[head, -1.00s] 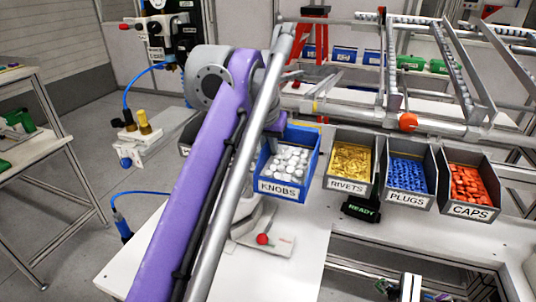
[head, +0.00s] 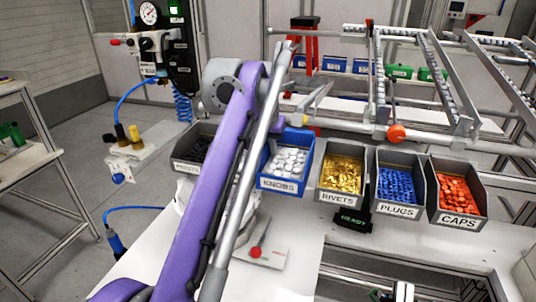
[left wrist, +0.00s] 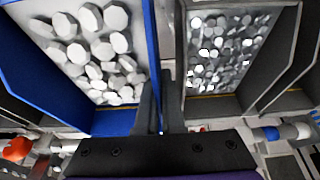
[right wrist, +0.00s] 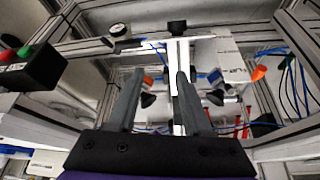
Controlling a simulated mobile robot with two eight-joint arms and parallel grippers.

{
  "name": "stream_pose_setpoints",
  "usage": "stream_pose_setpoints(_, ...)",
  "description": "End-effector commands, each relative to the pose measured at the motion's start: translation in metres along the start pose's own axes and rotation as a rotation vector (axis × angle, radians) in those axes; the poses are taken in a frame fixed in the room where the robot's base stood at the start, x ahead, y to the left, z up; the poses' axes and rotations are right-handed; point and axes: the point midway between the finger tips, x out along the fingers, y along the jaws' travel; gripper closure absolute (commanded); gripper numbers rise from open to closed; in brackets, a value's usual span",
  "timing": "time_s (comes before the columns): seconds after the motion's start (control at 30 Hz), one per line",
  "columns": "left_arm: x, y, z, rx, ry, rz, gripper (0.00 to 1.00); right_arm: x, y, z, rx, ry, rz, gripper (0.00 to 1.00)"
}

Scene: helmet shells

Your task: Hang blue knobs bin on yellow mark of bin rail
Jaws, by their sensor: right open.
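The blue knobs bin (head: 285,184), full of white knobs, is in the bin row in the head view, between the grey bin of dark parts and the rivets bin. In the left wrist view its blue floor edge (left wrist: 112,124) and side wall show. My left gripper (left wrist: 162,112) has its fingers close together on that side wall, beside the grey bin. My arm hides much of this gripper in the head view. A small yellow spot (head: 305,120) shows behind the bin; whether the bin is seated on the rail I cannot tell. My right gripper (right wrist: 157,72) is open and empty.
The rivets bin (head: 340,181), plugs bin (head: 399,189) and caps bin (head: 458,197) stand close on the right. The grey bin (head: 182,160) is close on the left. A READY box (head: 352,220) sits below. A red-knobbed device (head: 262,255) stands on the white table.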

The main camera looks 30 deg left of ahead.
Motion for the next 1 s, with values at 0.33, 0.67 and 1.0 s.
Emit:
stream_pose_setpoints(0.33, 0.008, 0.0, -0.02, 0.0, 0.001, 0.0, 1.0, -0.007, 0.0, -0.006, 0.0, 0.004, 0.0, 0.5)
stream_pose_setpoints(0.67, 0.021, 0.0, -0.03, 0.0, 0.001, 0.0, 1.0, -0.007, 0.0, -0.006, 0.0, 0.004, 0.0, 0.5)
stream_pose_setpoints(1.0, 0.034, 0.0, -0.025, 0.0, 0.001, 0.0, 1.0, -0.001, 0.0, -0.001, 0.0, 0.0, 0.0, 0.5)
